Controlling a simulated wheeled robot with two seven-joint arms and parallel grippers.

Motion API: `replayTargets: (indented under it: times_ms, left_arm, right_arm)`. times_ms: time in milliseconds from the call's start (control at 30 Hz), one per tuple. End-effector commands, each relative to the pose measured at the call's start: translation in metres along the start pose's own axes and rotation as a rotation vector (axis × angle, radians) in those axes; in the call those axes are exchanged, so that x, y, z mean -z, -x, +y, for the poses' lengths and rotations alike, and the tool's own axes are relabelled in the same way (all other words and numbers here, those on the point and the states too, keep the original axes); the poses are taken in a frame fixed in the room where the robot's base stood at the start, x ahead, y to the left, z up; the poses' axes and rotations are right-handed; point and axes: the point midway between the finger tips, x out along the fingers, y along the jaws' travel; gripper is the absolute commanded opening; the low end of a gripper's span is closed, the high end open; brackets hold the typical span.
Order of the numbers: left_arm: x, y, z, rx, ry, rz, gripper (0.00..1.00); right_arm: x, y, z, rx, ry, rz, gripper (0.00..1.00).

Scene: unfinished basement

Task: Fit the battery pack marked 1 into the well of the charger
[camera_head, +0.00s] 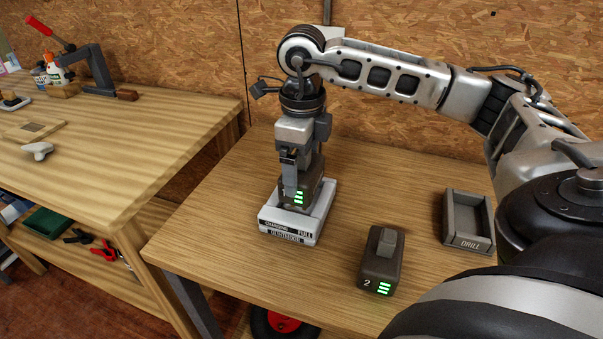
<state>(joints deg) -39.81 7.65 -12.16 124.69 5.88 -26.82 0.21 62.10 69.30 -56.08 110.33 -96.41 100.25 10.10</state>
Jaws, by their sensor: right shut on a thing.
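The light grey charger (287,239) stands on the right-hand wooden table, its labelled front toward me. My right gripper (299,180) points down over it and is shut on a dark battery pack (312,192) with green bars on its front. This pack is upright in or just above the charger's well; I cannot tell whether it is fully seated. A mark at its left side is partly hidden by the gripper. Another dark pack, marked 2 (380,268), stands upright on the table to the right of the charger. My left gripper is not in view.
A grey open tray labelled DRILL (470,243) sits at the table's right. A second workbench (120,165) at left holds a clamp (95,70), bottles and small parts. A chipboard wall (400,40) stands behind.

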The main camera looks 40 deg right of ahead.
Motion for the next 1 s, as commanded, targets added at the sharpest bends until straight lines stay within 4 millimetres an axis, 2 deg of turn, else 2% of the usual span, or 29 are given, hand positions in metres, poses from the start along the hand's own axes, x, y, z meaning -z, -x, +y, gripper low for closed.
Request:
replayTargets:
  times_ms: [100, 300, 700, 733, 767, 1000]
  left_arm:
    - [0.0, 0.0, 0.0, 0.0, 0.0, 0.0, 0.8]
    - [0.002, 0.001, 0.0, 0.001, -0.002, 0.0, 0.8]
    - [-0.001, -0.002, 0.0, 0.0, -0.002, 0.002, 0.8]
    - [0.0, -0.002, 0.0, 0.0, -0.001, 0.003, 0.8]
    - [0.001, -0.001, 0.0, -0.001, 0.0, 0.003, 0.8]
    - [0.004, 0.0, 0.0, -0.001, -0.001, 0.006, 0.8]
  right_arm:
    - [-0.004, -0.012, -0.009, 0.001, -0.003, 0.002, 0.53]
    - [-0.003, -0.036, -0.007, 0.001, -0.001, 0.001, 0.53]
    - [-0.004, -0.043, -0.007, 0.002, -0.002, -0.001, 0.53]
    - [-0.003, -0.044, -0.007, 0.001, -0.002, 0.002, 0.93]
    - [-0.003, -0.043, -0.007, 0.001, -0.002, 0.001, 1.0]
    - [-0.003, -0.041, -0.007, 0.001, -0.001, 0.001, 1.0]
